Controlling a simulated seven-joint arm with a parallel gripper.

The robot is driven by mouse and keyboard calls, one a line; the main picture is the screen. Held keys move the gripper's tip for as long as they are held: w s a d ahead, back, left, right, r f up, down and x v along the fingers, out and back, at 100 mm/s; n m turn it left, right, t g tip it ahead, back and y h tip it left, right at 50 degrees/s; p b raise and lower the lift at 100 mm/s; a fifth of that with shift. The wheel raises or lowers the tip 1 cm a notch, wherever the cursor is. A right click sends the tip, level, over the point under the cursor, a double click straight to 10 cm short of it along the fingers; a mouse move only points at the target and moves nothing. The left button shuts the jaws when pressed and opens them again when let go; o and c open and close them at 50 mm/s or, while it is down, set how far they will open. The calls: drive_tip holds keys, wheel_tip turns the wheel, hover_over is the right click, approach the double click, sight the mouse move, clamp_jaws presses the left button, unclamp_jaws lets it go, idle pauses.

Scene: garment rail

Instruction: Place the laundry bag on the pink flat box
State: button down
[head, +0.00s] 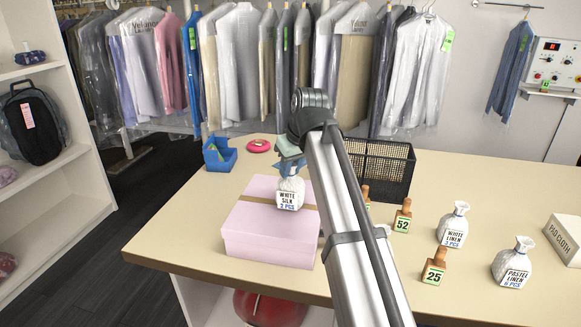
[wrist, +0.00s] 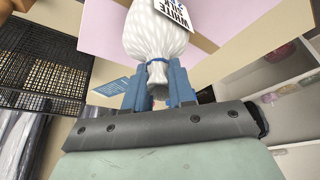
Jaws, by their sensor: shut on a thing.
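The laundry bag (head: 290,194) is white with a tied neck and a tag reading "WHITE SILK". My gripper (head: 291,172) is shut on its neck from above. In the wrist view the blue fingers (wrist: 158,90) close on the gathered neck below the white bag (wrist: 155,32). The pink flat box (head: 262,247) stands on the counter with a brown strip across its top. The bag hangs upright over the box top. I cannot tell if its base touches the lid. My arm hides the box's right side.
Two more white bags (head: 453,225) (head: 513,263) stand on the counter (head: 470,185) at right, near wooden numbered markers (head: 403,216). A black wire basket (head: 385,165) stands behind my arm.

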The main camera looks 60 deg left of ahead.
drive_tip(key=c, duration=1)
unclamp_jaws()
drive_tip(key=shift+f, duration=0.1)
drive_tip(key=shift+o, duration=0.2)
drive_tip(key=v, duration=1.2)
